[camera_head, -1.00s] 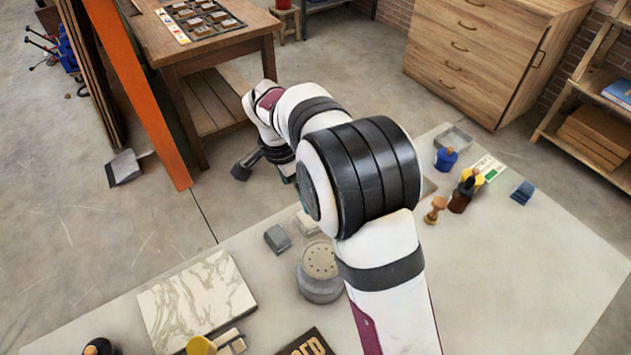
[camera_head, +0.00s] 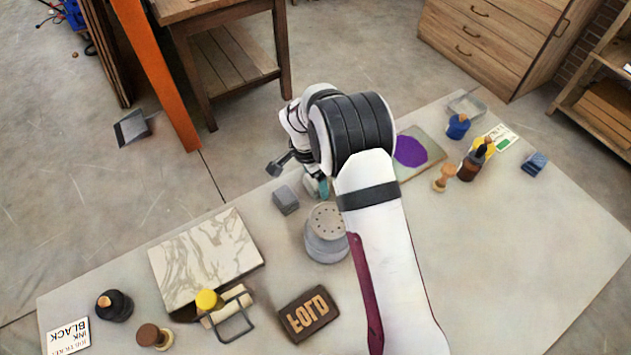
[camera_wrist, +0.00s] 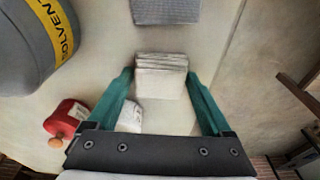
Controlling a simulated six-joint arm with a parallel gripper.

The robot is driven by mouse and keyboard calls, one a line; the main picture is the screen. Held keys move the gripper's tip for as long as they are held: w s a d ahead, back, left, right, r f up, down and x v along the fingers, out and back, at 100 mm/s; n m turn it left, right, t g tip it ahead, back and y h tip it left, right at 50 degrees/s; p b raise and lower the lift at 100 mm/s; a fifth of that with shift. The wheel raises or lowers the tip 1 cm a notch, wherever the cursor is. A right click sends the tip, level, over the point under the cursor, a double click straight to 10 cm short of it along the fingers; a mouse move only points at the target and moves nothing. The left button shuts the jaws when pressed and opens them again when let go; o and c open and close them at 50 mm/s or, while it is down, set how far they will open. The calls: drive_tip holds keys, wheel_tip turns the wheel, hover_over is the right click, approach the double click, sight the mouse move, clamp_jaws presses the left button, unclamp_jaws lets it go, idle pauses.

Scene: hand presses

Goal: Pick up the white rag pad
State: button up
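The white rag pad (camera_wrist: 160,77) is a stack of folded white cloth layers, lying on the table in the wrist view. My gripper (camera_wrist: 159,74) is open, with one teal finger on each side of the pad. Its fingertips are about level with the pad's far edge in the picture, and I cannot tell whether either finger touches it. In the head view my gripper (camera_head: 318,188) is low near the table's far edge, partly behind my arm, and the white pad is hidden there.
A grey pad (camera_head: 286,200) lies just beyond the white pad; it also shows in the wrist view (camera_wrist: 167,11). The grey solvent can (camera_head: 325,240) stands close by, left in the wrist view (camera_wrist: 40,50). A red item with a wooden knob (camera_wrist: 66,119) is nearby.

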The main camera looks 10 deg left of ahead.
drive_tip(key=c, duration=0.9)
drive_tip(key=shift+r, duration=0.1)
